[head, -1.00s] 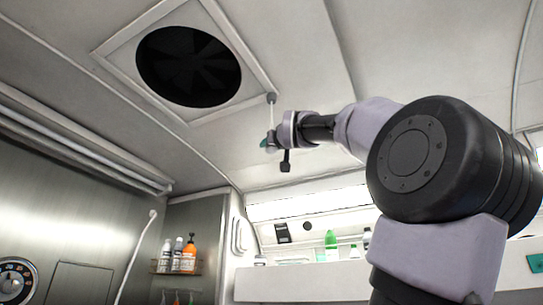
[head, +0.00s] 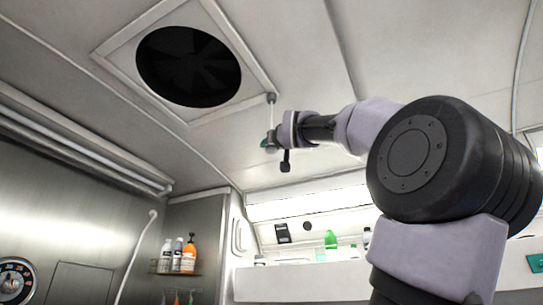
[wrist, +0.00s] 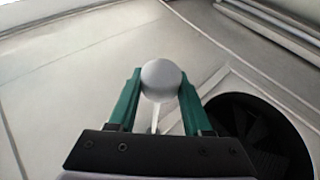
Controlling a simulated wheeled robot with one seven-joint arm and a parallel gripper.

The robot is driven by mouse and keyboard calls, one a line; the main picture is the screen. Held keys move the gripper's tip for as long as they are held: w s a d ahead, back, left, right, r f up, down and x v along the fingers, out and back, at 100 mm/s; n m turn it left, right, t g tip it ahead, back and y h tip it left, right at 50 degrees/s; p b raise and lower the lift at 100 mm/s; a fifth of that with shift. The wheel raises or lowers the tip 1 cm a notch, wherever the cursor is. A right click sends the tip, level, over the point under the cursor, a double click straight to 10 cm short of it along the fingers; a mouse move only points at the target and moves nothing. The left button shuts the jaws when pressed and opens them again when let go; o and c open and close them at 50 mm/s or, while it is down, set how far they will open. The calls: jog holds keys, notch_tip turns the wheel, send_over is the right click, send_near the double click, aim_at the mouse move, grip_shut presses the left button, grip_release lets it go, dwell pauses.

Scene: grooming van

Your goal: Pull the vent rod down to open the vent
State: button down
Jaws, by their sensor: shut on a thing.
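The vent (head: 188,66) is a dark round fan opening in a square light frame on the ceiling. It also shows at the lower right of the wrist view (wrist: 268,135). The thin pale vent rod (head: 271,118) hangs from a small grey mount near the frame's right corner. My gripper (head: 268,144) is at the rod's lower end. In the wrist view, its green fingers are shut on the rod's round white knob (wrist: 161,78). A short stretch of the rod shows below the knob, between the fingers.
A small shelf with bottles (head: 189,255) is on the back wall. A white ledge (head: 300,283) with a green bottle (head: 331,241) is at the back right. A rail (head: 80,145) runs along the left wall. The space under the vent is clear.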

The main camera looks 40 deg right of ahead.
dwell(0.4)
notch_tip(320, 180, down, 7)
jog(key=shift+r, duration=0.2)
jog(key=shift+w, duration=0.1)
jog(key=shift+c, duration=1.6)
grip_release()
jog(key=v, duration=1.1)
